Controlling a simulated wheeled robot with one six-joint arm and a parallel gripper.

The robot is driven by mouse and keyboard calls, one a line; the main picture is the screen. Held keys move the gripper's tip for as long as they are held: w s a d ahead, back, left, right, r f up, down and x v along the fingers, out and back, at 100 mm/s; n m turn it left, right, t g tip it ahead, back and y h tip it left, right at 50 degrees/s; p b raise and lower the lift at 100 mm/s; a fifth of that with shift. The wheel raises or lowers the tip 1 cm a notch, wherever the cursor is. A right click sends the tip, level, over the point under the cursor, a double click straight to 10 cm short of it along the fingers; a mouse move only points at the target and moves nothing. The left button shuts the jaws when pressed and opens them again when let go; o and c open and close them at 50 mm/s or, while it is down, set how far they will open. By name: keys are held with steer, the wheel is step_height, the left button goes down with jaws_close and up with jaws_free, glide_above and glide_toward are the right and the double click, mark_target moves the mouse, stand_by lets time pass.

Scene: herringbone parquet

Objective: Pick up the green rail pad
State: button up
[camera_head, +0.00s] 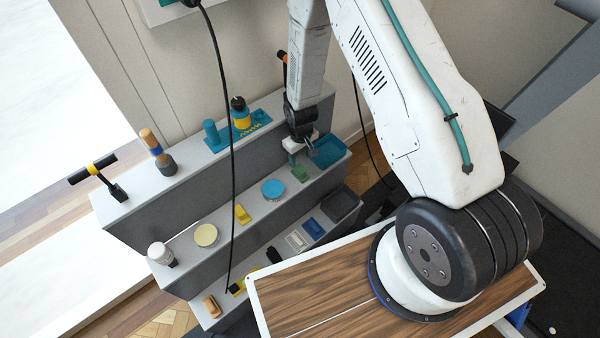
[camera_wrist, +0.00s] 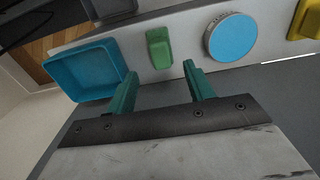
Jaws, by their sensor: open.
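The green rail pad (camera_head: 299,172) is a small green block on the middle step of a grey stepped shelf. In the wrist view the green rail pad (camera_wrist: 159,48) lies between a blue tray and a round blue-topped tin. My gripper (camera_head: 300,155) is just above and behind it in the head view. In the wrist view my gripper (camera_wrist: 161,75) is open, its two teal fingers apart and empty. The pad is just beyond the fingertips, roughly in line with the gap between them, and not visibly touched.
Close by are the blue tray (camera_wrist: 88,72), the blue-topped tin (camera_wrist: 232,37) and a yellow block (camera_head: 242,214). The grey shelf (camera_head: 222,232) also holds a cream-topped tin (camera_head: 206,235). A black cable (camera_head: 231,150) hangs in front of the shelf.

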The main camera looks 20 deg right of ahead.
mark_target(300, 168)
step_height(300, 168, down, 8)
steer(key=shift+w+r, duration=0.1)
steer(key=shift+r, duration=0.15)
steer(key=c, duration=1.1)
